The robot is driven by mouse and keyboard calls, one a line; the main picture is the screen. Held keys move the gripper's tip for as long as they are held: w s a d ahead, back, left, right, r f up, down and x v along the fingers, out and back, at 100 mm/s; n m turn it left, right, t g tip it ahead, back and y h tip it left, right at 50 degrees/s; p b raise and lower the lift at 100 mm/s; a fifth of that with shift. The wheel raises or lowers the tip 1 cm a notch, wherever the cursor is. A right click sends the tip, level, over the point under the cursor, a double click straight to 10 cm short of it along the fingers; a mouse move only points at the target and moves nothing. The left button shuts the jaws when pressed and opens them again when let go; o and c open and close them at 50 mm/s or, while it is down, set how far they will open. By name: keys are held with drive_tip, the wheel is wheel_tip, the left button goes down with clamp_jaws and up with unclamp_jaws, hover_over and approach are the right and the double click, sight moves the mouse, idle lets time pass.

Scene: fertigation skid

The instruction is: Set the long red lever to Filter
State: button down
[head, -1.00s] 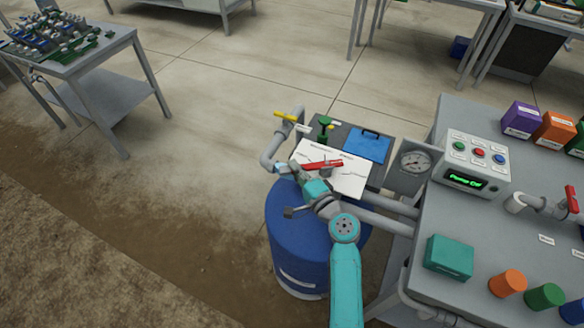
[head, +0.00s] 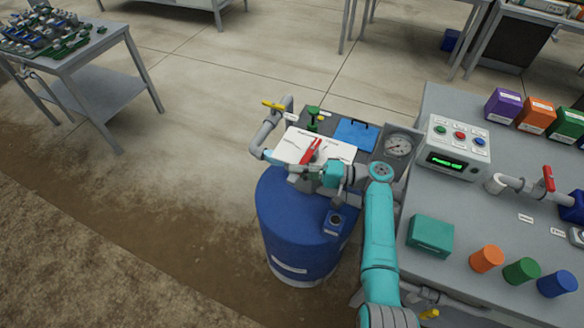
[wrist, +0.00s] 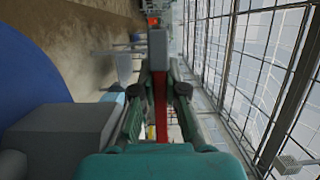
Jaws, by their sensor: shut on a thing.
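The long red lever (head: 311,150) lies over a white label plate (head: 288,146) above the blue drum. It points up and slightly right in the head view. The lettering on the plate is too small to read, so I cannot tell which label the lever points at. My gripper (head: 306,171) is at the lever's near end in the head view, where the fingers partly hide it. In the wrist view the red lever (wrist: 161,112) shows between the two dark fingers, and my gripper (wrist: 159,75) is shut on it.
A yellow-handled valve (head: 273,105) and a green-handled valve (head: 313,117) stand behind the plate, beside a blue panel (head: 356,134). A pressure gauge (head: 398,146) is to the right. The blue drum (head: 290,225) is below. The grey bench (head: 470,205) carries a control box (head: 457,146).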

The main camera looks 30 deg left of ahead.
drive_tip(key=shift+w+d+n+g+h, duration=0.1)
drive_tip(key=shift+d+n+g+h, duration=0.65)
drive_tip(key=shift+g, duration=0.35)
drive_tip(key=c, duration=1.2)
unclamp_jaws()
